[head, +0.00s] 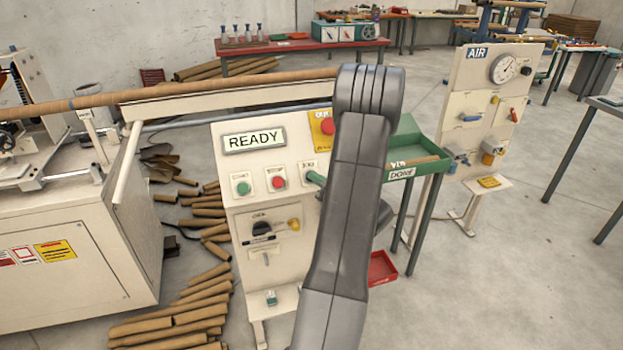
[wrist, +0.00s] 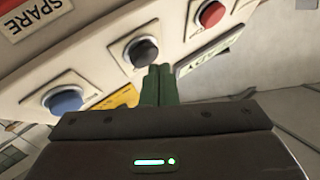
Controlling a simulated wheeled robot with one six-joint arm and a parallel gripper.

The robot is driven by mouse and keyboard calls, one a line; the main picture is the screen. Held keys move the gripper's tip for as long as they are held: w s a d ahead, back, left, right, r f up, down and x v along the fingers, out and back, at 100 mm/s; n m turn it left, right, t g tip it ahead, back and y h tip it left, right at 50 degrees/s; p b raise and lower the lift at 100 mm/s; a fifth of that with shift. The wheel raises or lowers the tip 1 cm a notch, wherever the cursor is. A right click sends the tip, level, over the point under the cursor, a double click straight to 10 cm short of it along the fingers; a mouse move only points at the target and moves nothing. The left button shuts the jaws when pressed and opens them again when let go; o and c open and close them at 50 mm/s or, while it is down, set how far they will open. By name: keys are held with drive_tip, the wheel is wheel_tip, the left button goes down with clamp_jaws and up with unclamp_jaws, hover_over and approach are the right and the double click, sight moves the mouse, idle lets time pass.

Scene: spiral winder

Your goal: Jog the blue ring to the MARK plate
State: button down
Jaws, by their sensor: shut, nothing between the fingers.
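The blue ring (head: 72,103) is a thin band around the long brown tube (head: 200,87) at the left. A small pale plate (head: 86,114), probably the MARK plate, stands just right of the ring; its lettering is too small to read. My gripper (head: 315,178) is shut and empty, its green fingertips at the button under the JOG label (head: 308,165). In the wrist view the shut fingers (wrist: 160,75) point at a black button (wrist: 143,52) and overlap its lower right edge. I cannot tell whether they touch it. My arm hides part of the panel.
The panel shows READY (head: 254,140), a green button (head: 243,188) and a red button (head: 278,182). The wrist view shows a blue button (wrist: 65,99) beside a SPARE label (wrist: 30,12). A green DONE tray (head: 430,163) stands right. Brown tubes (head: 200,300) litter the floor.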

drive_tip(key=shift+w+a+f+b, duration=0.1)
drive_tip(key=shift+w+f+b, duration=0.25)
drive_tip(key=shift+w, duration=0.05)
idle(0.8)
drive_tip(key=shift+s+r, duration=0.1)
drive_tip(key=shift+s+d+r, duration=0.2)
drive_tip(key=shift+s+r, duration=0.25)
drive_tip(key=shift+s, duration=0.1)
idle(0.3)
drive_tip(key=s+r, duration=0.1)
drive_tip(key=s+d+r+p, duration=0.1)
drive_tip(key=s+r, duration=0.1)
drive_tip(key=shift+s+d+r, duration=0.1)
drive_tip(key=shift+s, duration=0.2)
idle(0.9)
